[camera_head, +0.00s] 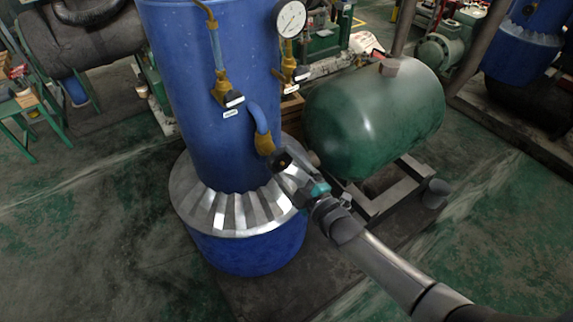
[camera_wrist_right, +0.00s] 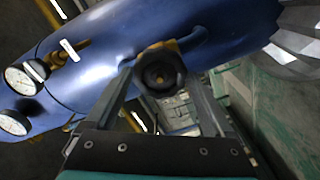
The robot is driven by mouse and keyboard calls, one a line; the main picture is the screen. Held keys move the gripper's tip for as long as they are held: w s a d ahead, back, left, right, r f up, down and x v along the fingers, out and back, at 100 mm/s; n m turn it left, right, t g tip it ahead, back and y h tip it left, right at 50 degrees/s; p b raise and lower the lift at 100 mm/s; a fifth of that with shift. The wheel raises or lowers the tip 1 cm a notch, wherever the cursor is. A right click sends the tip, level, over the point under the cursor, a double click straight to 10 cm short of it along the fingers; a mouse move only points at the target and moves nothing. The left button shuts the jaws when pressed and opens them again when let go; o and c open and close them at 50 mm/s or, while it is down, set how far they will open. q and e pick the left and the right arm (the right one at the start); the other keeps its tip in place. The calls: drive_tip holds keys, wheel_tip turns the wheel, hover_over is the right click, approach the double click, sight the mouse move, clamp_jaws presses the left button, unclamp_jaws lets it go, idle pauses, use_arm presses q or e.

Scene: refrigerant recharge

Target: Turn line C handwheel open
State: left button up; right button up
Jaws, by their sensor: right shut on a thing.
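The black round handwheel (camera_wrist_right: 160,72) sits on a brass valve (camera_wrist_right: 152,47) at the end of a blue pipe. In the head view the brass valve (camera_head: 264,143) is at the low front of the blue tank, and the wheel is mostly hidden by my right gripper (camera_head: 283,162). In the right wrist view the two fingers of my right gripper (camera_wrist_right: 160,76) lie on either side of the wheel and are shut on it. I cannot read a line letter at this valve. My left gripper is not in view.
The blue tank (camera_head: 205,130) has a ribbed metal collar (camera_head: 185,195). Two more brass valves (camera_head: 222,85) (camera_head: 288,68) with white tags and a round gauge (camera_head: 291,18) are above.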

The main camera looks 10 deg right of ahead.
drive_tip(key=shift+n, duration=1.1)
drive_tip(key=shift+r+n, duration=0.1)
drive_tip(key=shift+n, duration=0.9)
drive_tip(key=n, duration=0.2)
drive_tip(key=shift+n, duration=0.3)
drive_tip(key=o, duration=1.3)
drive_tip(key=shift+d, duration=0.1)
drive_tip(key=shift+s, duration=0.1)
